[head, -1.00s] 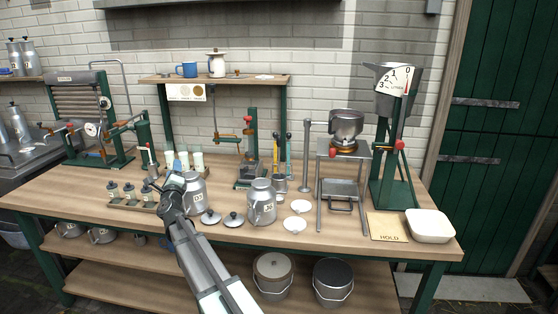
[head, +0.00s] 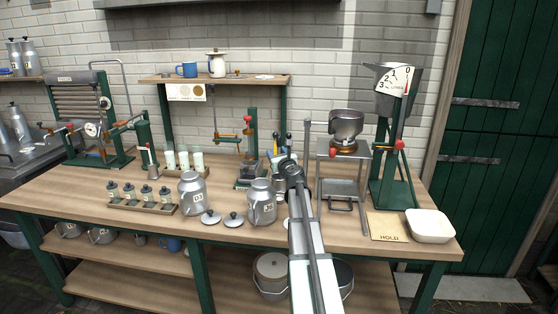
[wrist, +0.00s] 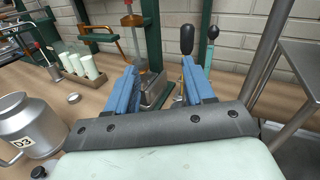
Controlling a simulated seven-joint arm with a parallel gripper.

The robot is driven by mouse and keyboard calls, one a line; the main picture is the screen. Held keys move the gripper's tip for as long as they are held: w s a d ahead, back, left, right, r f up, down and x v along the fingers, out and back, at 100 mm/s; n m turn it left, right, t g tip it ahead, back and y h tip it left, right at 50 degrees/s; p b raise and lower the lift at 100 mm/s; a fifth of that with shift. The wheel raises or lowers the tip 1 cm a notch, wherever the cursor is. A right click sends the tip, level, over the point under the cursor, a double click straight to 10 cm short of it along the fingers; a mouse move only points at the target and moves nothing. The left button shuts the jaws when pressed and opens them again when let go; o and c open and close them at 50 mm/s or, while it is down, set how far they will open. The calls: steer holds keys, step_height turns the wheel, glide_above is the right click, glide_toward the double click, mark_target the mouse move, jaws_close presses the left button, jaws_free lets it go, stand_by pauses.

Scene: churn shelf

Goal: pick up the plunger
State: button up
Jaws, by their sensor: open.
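My gripper (head: 289,162) is over the middle of the bench, in front of the tool holder, with its blue fingers apart and empty in the wrist view (wrist: 160,75). Just beyond the right finger stand two upright handled tools. One has a black rounded grip (wrist: 187,39) and the other a teal shaft with a dark knob (wrist: 211,34). Their tops also show behind my gripper in the head view, with the black one (head: 276,144) to the left. I cannot tell for sure which is the plunger. Their lower ends and holder are mostly hidden by my gripper.
A green press stand (head: 252,150) is left of the tools. A tall grey post (head: 307,150) and a metal burner stand (head: 344,185) are to the right. Milk cans (head: 192,196) and (head: 262,208) stand in front. Small lids (head: 210,217) lie on the bench.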

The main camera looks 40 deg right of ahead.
mark_target(280, 141)
steer(key=s+d+m, duration=0.1)
steer(key=s+d, duration=0.2)
steer(key=d, duration=0.1)
steer(key=x, duration=1.3)
steer(key=shift+w+d+r, duration=0.1)
steer(key=shift+w+r, duration=0.2)
steer(key=shift+w, duration=0.1)
steer(key=shift+c, duration=0.4)
jaws_close()
